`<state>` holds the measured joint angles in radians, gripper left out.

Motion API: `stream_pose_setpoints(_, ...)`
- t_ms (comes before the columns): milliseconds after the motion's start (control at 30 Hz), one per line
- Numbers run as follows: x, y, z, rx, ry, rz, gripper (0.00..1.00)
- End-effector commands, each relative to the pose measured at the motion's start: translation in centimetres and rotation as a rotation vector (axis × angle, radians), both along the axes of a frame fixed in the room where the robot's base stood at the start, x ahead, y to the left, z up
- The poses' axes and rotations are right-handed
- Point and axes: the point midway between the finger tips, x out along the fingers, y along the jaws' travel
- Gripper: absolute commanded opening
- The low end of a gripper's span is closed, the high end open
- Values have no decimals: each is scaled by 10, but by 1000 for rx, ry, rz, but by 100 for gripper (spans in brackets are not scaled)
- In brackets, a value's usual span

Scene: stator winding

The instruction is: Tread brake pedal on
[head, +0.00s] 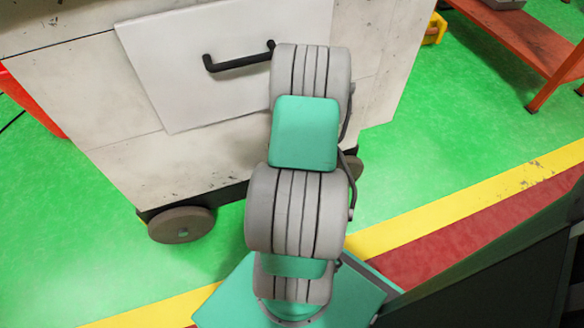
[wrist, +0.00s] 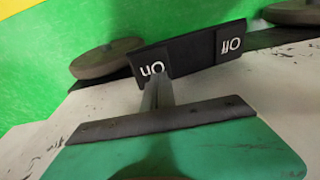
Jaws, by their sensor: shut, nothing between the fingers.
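The black brake pedal (wrist: 190,53) shows in the wrist view, with the white word "On" on its left half and "Off" on its right half. The wrist view is turned, with the green floor at the top. My gripper (wrist: 156,82) is shut and empty, its grey fingertips at the lower edge of the "On" half, overlapping it in the picture. I cannot tell whether they touch it. In the head view my arm hides the pedal and the gripper.
A worn white cabinet (head: 75,100) on wheels stands in front of me, with a black handle (head: 238,62) on its panel. A cabinet wheel (wrist: 105,58) sits beside the pedal's "On" end. A red-orange bench (head: 525,45) stands at the far right. Green floor (head: 440,130) is open between them.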

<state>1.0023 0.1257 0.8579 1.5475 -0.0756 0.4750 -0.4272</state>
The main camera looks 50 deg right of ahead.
Motion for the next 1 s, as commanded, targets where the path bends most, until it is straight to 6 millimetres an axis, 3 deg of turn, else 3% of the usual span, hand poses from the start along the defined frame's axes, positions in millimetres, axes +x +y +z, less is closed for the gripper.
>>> stream_pose_setpoints(1000,0,1,-17,2,0,1,0)
